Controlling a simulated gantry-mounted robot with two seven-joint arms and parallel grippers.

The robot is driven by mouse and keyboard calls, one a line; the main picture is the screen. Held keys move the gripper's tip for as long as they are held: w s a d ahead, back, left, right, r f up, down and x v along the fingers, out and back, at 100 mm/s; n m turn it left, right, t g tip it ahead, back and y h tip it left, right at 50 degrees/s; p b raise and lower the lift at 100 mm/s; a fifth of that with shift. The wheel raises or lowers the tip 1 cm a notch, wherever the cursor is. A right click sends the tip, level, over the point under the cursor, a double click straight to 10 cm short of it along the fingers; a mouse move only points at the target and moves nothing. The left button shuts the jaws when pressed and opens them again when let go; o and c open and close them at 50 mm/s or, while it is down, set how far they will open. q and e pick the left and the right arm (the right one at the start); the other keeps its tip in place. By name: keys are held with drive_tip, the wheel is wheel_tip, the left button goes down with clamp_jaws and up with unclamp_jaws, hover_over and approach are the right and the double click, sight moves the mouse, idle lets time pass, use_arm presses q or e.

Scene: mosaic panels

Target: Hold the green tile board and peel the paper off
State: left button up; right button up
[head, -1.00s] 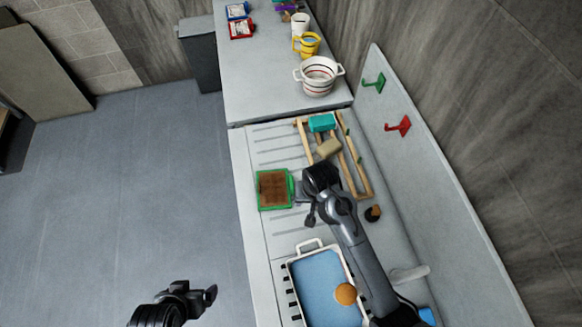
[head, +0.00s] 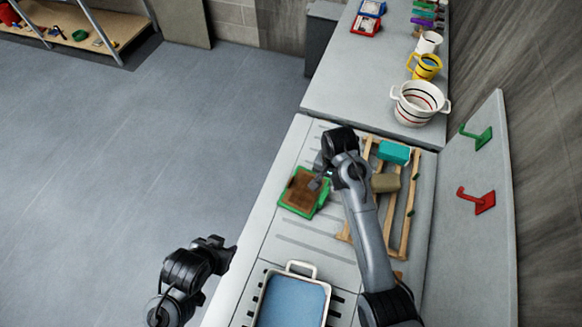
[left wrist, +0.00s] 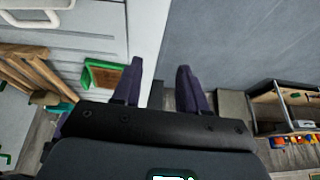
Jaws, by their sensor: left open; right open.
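The green tile board (head: 322,200) lies on the ribbed grey counter, with brown paper (head: 299,189) covering its middle inside the green rim. The board also shows in the left wrist view (left wrist: 88,75), beyond my left fingers. My right gripper (head: 317,178) is open, over the board's far right part; whether it touches the paper I cannot tell, as the gripper hides that part. My left gripper (head: 226,252) is open and empty, off the counter's left edge and apart from the board. Its two dark fingers show spread in the left wrist view (left wrist: 162,85).
A wooden rack (head: 407,205) with a teal block (head: 394,152) and a tan block (head: 385,183) stands right of the board. A white-rimmed basin of blue water (head: 292,303) is nearer. A striped pot (head: 419,103) and mugs stand farther back. Open floor lies left.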

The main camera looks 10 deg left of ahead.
sight(325, 195)
use_arm(q)
drive_tip(key=w+d+r+m+t+h, duration=0.25)
drive_tip(key=w+d, duration=0.25)
drive_tip(key=w, duration=0.6)
drive_tip(key=w+d+r+m+t+h, duration=0.2)
drive_tip(key=w+d+m+h, duration=0.15)
drive_tip(key=w, duration=0.75)
drive_tip(key=w+d+r+m+t+h, duration=0.25)
drive_tip(key=w+d, duration=0.25)
drive_tip(key=w, duration=0.6)
drive_tip(key=d+f+m+g+h, duration=0.2)
drive_tip(key=d+f+m+g, duration=0.1)
drive_tip(key=d+m+g, duration=0.4)
drive_tip(key=s+f+m+g+y, duration=0.2)
drive_tip(key=s+f+g, duration=0.25)
drive_tip(key=f, duration=0.25)
drive_tip(key=s+a+g+y, duration=0.1)
drive_tip(key=a+g+y, duration=0.1)
drive_tip(key=a, duration=0.6)
drive_tip(key=shift+y, duration=0.75)
use_arm(e)
wheel_tip(325, 195, down, 11)
drive_tip(key=shift+d+r, duration=0.1)
use_arm(q)
drive_tip(key=shift+s+m, duration=0.1)
drive_tip(key=shift+m, duration=0.15)
use_arm(e)
clamp_jaws()
